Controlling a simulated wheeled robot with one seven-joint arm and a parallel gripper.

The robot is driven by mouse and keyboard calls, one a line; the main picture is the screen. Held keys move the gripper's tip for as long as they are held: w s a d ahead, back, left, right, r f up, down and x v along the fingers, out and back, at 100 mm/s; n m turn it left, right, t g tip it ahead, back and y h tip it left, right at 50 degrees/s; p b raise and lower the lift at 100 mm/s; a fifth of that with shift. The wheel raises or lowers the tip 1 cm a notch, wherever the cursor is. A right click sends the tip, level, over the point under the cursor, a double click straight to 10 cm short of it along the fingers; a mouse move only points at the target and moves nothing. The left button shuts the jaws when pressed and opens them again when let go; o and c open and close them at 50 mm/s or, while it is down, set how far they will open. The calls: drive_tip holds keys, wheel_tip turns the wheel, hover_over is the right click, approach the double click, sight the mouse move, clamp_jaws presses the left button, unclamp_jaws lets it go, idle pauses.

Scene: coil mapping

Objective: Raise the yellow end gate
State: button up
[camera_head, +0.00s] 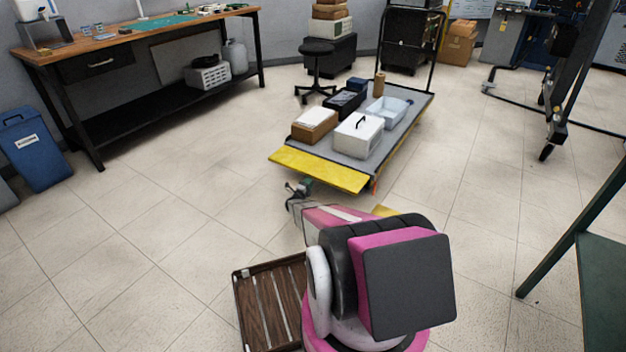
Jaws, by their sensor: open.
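The yellow end gate (320,169) is a flat yellow panel at the near end of a low grey platform cart (388,143). It sticks out from the cart toward me, lowered and roughly level. My gripper (297,188) is small and dark in this view, just in front of the gate's near edge. It is open and looks empty. A gap of floor seems to show between it and the gate, but I cannot judge its height. My pink and black arm hides part of the floor below the gate.
The cart carries a white box (358,135), a brown box (314,124), a clear bin (387,112) and other items. A workbench (140,40) and blue bin (35,150) stand left. A green table (603,270) is at right. Floor beside the cart is clear.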

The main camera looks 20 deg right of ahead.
sight(317, 170)
drive_tip(key=x, duration=0.4)
drive_tip(key=shift+w+d, duration=0.1)
drive_tip(key=shift+d, duration=0.05)
clamp_jaws()
drive_tip(key=shift+r, duration=0.15)
